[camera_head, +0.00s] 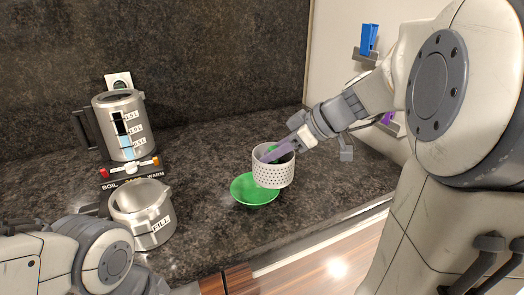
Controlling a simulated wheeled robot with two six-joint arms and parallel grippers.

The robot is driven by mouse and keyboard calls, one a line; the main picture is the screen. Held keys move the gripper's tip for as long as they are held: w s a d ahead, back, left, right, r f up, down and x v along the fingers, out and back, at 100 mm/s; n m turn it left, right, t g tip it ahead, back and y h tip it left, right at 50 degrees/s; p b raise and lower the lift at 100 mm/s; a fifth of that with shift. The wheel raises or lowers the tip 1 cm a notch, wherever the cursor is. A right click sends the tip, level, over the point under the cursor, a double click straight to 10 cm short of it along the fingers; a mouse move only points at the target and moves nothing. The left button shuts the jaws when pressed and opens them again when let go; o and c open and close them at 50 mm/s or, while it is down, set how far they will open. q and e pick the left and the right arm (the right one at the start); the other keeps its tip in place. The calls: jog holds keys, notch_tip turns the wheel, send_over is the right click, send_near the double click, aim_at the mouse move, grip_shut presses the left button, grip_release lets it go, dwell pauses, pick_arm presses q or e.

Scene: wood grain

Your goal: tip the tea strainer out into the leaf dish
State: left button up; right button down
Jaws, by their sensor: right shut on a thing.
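The leaf dish (253,196) is a shallow green dish on the dark counter. The strainer overlaps the dish's back right part in the picture; I cannot tell how far above it the strainer is. My left arm shows at the lower left, but its gripper is not in view.
A steel kettle (121,128) stands at the back left behind a panel with switches (130,170). A steel pitcher marked FILL (143,218) stands left of the dish. A blue item (369,38) sits on a wall holder. The counter (205,165) between kettle and dish is clear.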

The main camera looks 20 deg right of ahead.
jog(key=shift+f+b, duration=0.15)
jog(key=shift+b, duration=0.4)
jog(key=f+g+h+p, duration=0.1)
jog(key=g+h+p, duration=0.1)
jog(key=p, duration=0.3)
jog(key=shift+a+f, duration=0.1)
jog(key=shift+f, duration=0.3)
jog(key=p, duration=0.1)
jog(key=g+h+p, duration=0.1)
jog(key=p, duration=0.1)
jog(key=shift+w+r, duration=0.1)
jog(key=shift+r, duration=0.2)
jog(key=shift+a+g+h+p, duration=0.1)
jog(key=shift+g+h+p, duration=0.45)
jog(key=shift+p, duration=0.65)
jog(key=shift+w+f+p, duration=0.1)
jog(key=shift+p, duration=0.2)
jog(key=shift+f, duration=0.1)
